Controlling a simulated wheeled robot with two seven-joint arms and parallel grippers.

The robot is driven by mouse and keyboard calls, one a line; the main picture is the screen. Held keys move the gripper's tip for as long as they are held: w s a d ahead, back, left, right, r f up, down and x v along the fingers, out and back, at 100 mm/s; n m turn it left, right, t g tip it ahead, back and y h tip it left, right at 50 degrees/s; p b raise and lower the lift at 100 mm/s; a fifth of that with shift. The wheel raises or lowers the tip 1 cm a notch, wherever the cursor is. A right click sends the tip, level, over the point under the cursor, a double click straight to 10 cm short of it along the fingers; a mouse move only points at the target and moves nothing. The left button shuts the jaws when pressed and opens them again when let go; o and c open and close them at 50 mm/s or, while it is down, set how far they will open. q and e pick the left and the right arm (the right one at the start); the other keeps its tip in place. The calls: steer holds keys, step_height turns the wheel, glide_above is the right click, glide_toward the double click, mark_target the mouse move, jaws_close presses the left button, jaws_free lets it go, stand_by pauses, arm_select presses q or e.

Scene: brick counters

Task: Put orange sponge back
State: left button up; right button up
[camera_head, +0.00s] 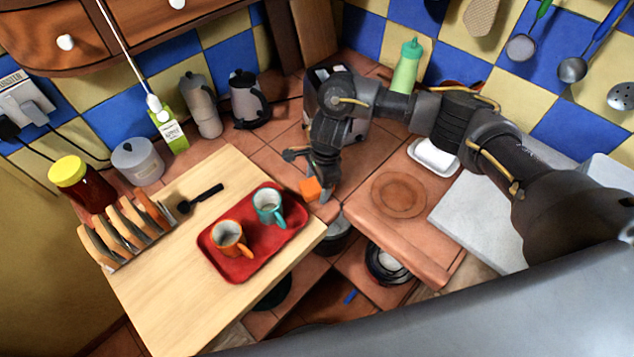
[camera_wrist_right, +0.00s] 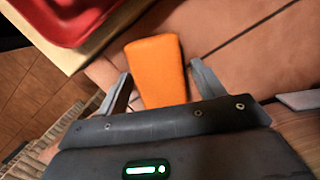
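The orange sponge (camera_head: 310,188) shows just right of the wooden board's edge, at the end of my right arm. In the right wrist view the sponge (camera_wrist_right: 156,66) is a plain orange block, its near end reaching between the fingers of my right gripper (camera_wrist_right: 162,88). My left gripper is in neither view.
A red tray (camera_head: 218,262) with an orange mug (camera_head: 230,238) and a teal mug (camera_head: 268,205) is on the wooden board (camera_head: 165,300), close left of the gripper. A white dish (camera_head: 434,157) and a round brown plate (camera_head: 398,194) are to the right. A green bottle (camera_head: 406,68) stands behind.

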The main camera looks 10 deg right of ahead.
steer(key=shift+r, duration=0.4)
step_height(320, 180, up, 11)
steer(key=d+b, duration=0.1)
steer(key=b, duration=0.1)
steer(key=shift+w+d+r, duration=0.15)
steer(key=shift+d+r, duration=0.05)
steer(key=shift+d, duration=0.15)
stand_by(0.3)
